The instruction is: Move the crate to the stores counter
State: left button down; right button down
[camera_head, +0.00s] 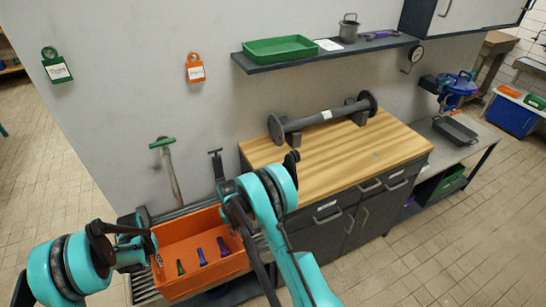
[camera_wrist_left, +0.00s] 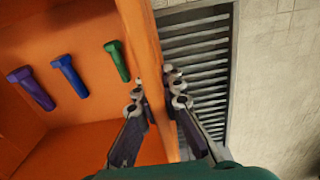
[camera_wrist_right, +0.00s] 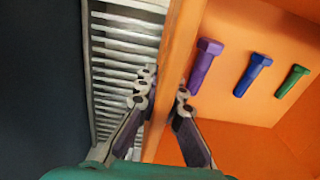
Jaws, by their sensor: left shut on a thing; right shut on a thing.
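The orange crate (camera_head: 185,233) sits on a slatted rack at the lower left of the head view. A green, a blue and a purple bolt lie inside it. My left gripper (camera_wrist_left: 156,85) is shut on the crate's wall, one finger inside and one outside, as the left wrist view shows. My right gripper (camera_wrist_right: 164,92) is shut on the opposite wall in the same way. In the head view my right arm hides the crate's right end. A wood-topped counter (camera_head: 395,143) stands right of the rack; I cannot tell whether it is the stores counter.
A spool-ended pipe (camera_head: 322,117) rests on supports along the counter's back, leaving its front clear. A shelf (camera_head: 335,52) above holds a green tray (camera_head: 280,50) and a metal pot (camera_head: 348,29). A lower grey bench (camera_head: 462,150) stands further right. The slatted rack (camera_wrist_left: 205,70) shows beside the crate.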

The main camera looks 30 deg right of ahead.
aim_at(364, 146)
jog(key=k+l+u, duration=0.15)
jog(key=k+u, duration=0.3)
jog(key=l+u, duration=0.1)
jog(key=u, duration=0.3)
jog(key=l+u, duration=0.1)
jog(key=u, duration=0.3)
jog(key=k+u, duration=0.1)
jog(key=u, duration=0.35)
jog(key=k+l+u, duration=0.15)
jog(key=k+u, duration=0.25)
jog(key=k+l+u, duration=0.1)
jog(key=k+u, duration=0.3)
jog(key=k+z, duration=0.25)
jog(key=z, duration=0.15)
jog(key=k+l+z, duration=0.1)
jog(key=k+z, duration=0.15)
jog(key=z, duration=0.15)
jog(key=k+z, duration=0.1)
jog(key=z, duration=0.8)
jog(key=k+z, duration=0.15)
jog(key=z, duration=0.7)
jog(key=k+l+z, duration=0.1)
jog(key=z, duration=0.35)
